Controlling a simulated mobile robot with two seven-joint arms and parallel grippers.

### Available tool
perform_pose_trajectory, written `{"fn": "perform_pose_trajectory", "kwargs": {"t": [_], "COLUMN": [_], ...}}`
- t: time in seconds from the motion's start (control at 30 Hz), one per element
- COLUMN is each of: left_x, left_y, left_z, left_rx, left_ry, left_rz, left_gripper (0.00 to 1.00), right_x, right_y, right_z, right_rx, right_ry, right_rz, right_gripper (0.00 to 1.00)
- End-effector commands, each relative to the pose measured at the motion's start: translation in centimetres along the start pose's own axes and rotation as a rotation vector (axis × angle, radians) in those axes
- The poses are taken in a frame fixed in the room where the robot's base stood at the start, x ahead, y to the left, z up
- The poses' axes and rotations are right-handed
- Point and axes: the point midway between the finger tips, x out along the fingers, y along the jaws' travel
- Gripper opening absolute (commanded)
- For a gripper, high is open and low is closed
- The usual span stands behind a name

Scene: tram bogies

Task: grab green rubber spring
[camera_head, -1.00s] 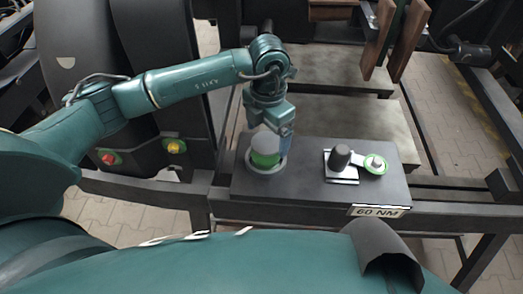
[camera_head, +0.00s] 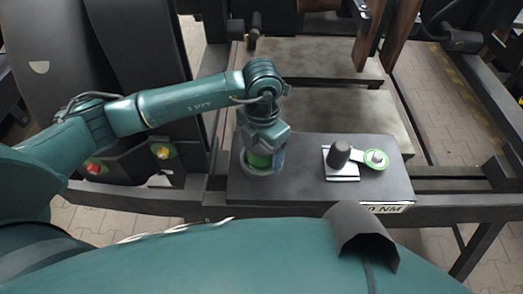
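The green rubber spring (camera_head: 259,160) stands upright in a round grey seat at the left end of the dark box top. Its green side shows and its pale top is hidden under my gripper. My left gripper (camera_head: 265,153) comes down over the spring from above, with a bluish finger at its right side. The other finger is hidden, so I cannot tell whether the gripper is open or closed around the spring. My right gripper is not in view.
On the dark box (camera_head: 300,185), right of the spring, stand a black knob on a silver plate (camera_head: 341,160) and a green ring part (camera_head: 375,159). Wooden handles (camera_head: 385,40) hang behind.

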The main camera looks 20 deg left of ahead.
Motion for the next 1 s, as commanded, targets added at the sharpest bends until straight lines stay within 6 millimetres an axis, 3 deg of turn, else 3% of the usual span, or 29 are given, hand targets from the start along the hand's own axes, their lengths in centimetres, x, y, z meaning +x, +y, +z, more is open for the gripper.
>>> {"fn": "perform_pose_trajectory", "kwargs": {"t": [0.57, 0.83, 1.0], "left_x": [0.0, -0.5, -2.6], "left_y": [0.1, 0.2, 1.3], "left_z": [0.0, 0.1, 0.4], "left_rx": [0.000, -0.001, -0.005], "left_ry": [0.000, -0.002, -0.003], "left_rz": [0.000, 0.001, 0.002], "left_gripper": [0.28, 0.28, 0.28], "right_x": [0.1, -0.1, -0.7], "right_y": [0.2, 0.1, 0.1], "right_z": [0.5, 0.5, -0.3], "right_rx": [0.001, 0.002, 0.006], "right_ry": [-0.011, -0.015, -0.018], "right_rz": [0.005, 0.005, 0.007], "right_gripper": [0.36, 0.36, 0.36]}}
